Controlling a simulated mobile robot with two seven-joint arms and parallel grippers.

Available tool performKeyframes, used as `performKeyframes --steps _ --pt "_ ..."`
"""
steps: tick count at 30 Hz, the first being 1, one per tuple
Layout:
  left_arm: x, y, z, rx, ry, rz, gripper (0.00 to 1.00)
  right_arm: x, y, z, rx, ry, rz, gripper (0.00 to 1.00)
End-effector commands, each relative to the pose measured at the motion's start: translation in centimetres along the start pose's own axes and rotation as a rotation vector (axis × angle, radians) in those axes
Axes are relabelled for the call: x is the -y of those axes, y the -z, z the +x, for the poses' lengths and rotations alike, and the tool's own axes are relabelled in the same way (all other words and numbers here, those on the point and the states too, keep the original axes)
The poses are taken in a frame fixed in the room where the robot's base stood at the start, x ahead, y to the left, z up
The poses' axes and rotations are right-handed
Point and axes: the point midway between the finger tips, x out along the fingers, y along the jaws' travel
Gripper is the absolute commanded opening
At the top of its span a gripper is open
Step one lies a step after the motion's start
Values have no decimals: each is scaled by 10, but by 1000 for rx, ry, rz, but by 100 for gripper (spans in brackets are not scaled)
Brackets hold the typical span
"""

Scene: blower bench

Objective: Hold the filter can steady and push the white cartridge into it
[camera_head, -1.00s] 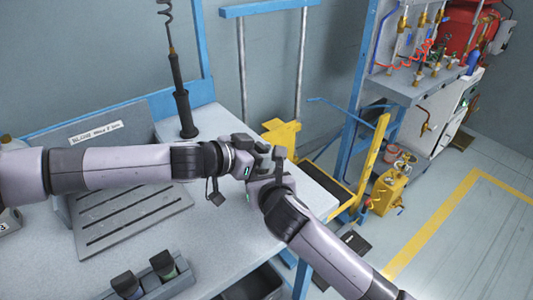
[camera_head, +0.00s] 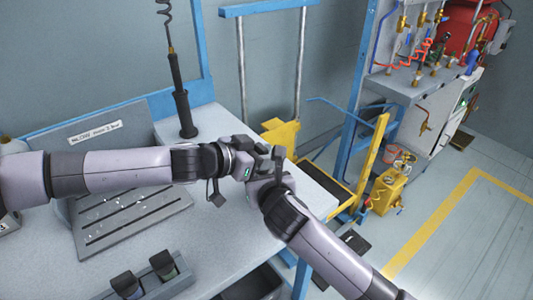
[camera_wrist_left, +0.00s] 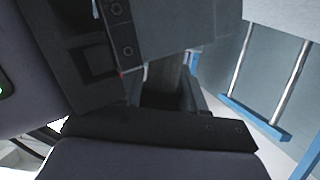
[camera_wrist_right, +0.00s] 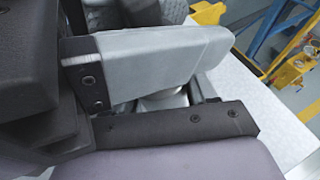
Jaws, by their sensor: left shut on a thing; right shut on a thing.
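In the head view my left gripper (camera_head: 258,158) and my right gripper (camera_head: 270,172) meet above the bench's right end, close together. In the right wrist view my right gripper (camera_wrist_right: 185,100) is shut on a pale rounded thing (camera_wrist_right: 163,101), which looks like the white cartridge; its fingers hide most of it. In the left wrist view my left gripper (camera_wrist_left: 170,95) is shut on a dark thing, likely the filter can (camera_wrist_left: 165,82), mostly hidden by the fingers. I cannot tell how far the cartridge sits in the can.
A slotted grey panel (camera_head: 140,222) with small white bits lies on the bench (camera_head: 215,240). Black-capped parts (camera_head: 125,284) stand at the front. A black tool (camera_head: 181,100) hangs on a coiled cord behind my left arm. A yellow and blue frame (camera_head: 370,165) stands beyond the bench's right edge.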

Motion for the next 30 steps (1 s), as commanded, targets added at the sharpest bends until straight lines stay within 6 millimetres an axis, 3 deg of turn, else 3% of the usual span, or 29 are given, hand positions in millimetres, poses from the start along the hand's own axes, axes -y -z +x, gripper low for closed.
performKeyframes --steps 18,19,21,22,30 --pt "-1 2 -2 6 -1 1 0 0 0 0 0 0 1 19" --pt "-1 2 -2 6 -1 1 43 0 0 0 0 0 1 19" --pt "-1 2 -2 6 0 1 66 0 0 0 0 0 1 19" --pt "-1 2 -2 5 0 1 69 0 0 0 0 0 1 19" --pt "-1 2 -2 5 -1 1 69 0 0 0 0 0 0 19"
